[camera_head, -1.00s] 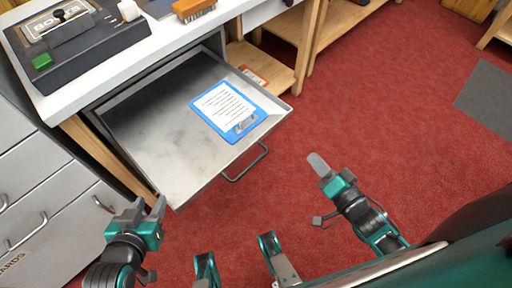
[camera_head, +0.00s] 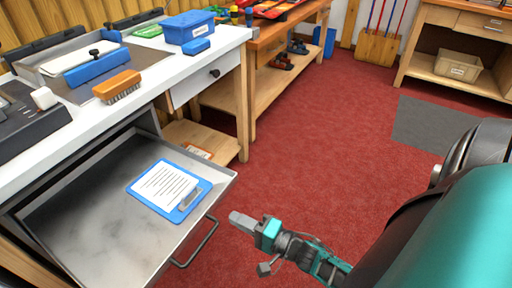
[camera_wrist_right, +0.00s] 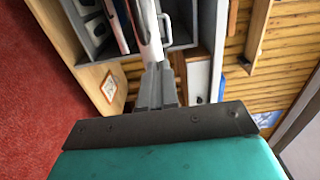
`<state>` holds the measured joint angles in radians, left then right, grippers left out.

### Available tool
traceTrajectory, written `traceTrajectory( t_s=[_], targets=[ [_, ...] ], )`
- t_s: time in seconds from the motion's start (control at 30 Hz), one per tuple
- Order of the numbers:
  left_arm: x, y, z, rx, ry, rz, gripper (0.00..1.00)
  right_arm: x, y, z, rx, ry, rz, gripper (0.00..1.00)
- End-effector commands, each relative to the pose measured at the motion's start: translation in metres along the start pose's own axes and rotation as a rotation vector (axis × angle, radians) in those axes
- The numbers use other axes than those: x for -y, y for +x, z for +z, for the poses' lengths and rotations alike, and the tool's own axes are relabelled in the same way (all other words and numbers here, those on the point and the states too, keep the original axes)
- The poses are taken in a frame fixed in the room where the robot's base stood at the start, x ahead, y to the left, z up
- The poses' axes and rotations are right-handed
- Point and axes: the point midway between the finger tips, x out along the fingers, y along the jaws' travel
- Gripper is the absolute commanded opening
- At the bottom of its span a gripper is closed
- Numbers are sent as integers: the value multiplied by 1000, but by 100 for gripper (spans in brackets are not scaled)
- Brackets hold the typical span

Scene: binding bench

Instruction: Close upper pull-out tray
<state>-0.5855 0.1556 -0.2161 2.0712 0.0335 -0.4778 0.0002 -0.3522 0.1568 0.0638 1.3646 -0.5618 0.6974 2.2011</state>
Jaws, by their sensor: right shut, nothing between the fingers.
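The upper pull-out tray (camera_head: 95,225), a grey metal tray under the white bench top, stands pulled out at the lower left of the head view. A blue clipboard (camera_head: 183,212) with a white printed sheet lies on it. Its dark bar handle (camera_head: 205,243) is on the front edge. My right gripper (camera_head: 241,221) is shut and empty, in front of the tray, to the right of the handle and apart from it in the picture. In the right wrist view its closed fingers (camera_wrist_right: 157,86) point towards the bench. My left gripper is out of view.
The bench top (camera_head: 215,55) carries a wooden brush (camera_head: 118,86), a blue box (camera_head: 188,27) and a press. A closed white drawer (camera_head: 205,86) and a low wooden shelf (camera_head: 215,140) are beside the tray. Red carpet (camera_head: 330,130) is open to the right.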

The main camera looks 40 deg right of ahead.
Motion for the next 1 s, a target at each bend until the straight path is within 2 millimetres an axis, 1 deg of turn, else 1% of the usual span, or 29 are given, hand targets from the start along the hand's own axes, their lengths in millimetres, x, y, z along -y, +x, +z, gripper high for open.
traceTrajectory(
  t_s=[0.03,0.1,0.2,0.3,0.43,0.63,0.87,1.0],
  targets=[
    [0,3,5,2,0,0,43,-2,12,0,-1,0,-3,0],
    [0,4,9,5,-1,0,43,-2,25,0,-1,1,-3,0],
    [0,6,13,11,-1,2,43,-2,40,0,-1,0,-2,0],
    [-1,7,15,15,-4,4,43,-2,50,0,-1,0,0,0],
    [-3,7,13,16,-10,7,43,-1,57,0,0,0,1,0],
    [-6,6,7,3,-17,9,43,-1,59,0,0,0,2,0],
    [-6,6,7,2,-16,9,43,-1,60,0,0,0,2,0],
    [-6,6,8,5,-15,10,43,0,68,0,0,0,0,0]
  ],
)
